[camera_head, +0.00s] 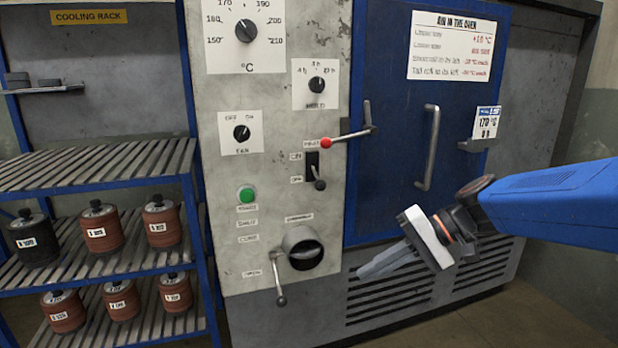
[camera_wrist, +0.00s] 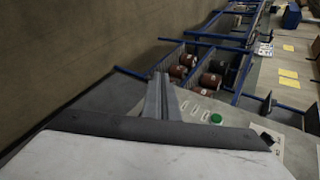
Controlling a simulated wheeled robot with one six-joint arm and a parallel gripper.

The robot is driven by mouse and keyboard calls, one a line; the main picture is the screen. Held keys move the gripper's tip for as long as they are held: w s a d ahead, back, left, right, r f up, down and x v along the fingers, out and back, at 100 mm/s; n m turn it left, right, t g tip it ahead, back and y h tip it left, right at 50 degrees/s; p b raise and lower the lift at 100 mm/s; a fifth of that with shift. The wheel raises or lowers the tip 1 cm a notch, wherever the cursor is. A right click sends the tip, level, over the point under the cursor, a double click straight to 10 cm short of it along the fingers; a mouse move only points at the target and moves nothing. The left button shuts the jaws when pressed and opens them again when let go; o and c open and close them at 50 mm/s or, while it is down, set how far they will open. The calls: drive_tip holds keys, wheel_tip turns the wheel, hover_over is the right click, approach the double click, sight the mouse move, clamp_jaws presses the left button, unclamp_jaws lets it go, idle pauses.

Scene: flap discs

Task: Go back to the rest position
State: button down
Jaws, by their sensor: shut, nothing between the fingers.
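My gripper (camera_head: 385,262) is shut and empty in the head view, at the end of my blue arm on the right. It is in front of the oven's lower vent grille, below the blue oven door (camera_head: 395,135), and its fingers point left and slightly down. In the wrist view my gripper's fingers (camera_wrist: 162,98) lie together at the middle. The fingers appear clear of the control panel (camera_head: 265,190). No marker for the rest position shows in either view.
A red-knobbed lever (camera_head: 326,143), a vertical door handle (camera_head: 430,148) and a lower lever (camera_head: 281,297) stick out near my gripper. A cooling rack (camera_head: 90,178) with several brown disc stacks and one dark one stands at the left. Floor shows at the lower right.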

drive_tip(key=s+d+f+t+h, duration=0.2)
drive_tip(key=s+d+f+h, duration=0.2)
drive_tip(key=s+d, duration=0.3)
drive_tip(key=s+d+f+n+t+h, duration=0.1)
drive_tip(key=s+d+f+t+h, duration=0.1)
drive_tip(key=s+d+f+h, duration=0.2)
drive_tip(key=s+d+h, duration=0.2)
drive_tip(key=s+d, duration=0.2)
drive_tip(key=shift+d+f+h, duration=0.15)
drive_tip(key=shift+d+h, duration=0.15)
drive_tip(key=shift+d, duration=0.1)
drive_tip(key=c, duration=2.5)
unclamp_jaws()
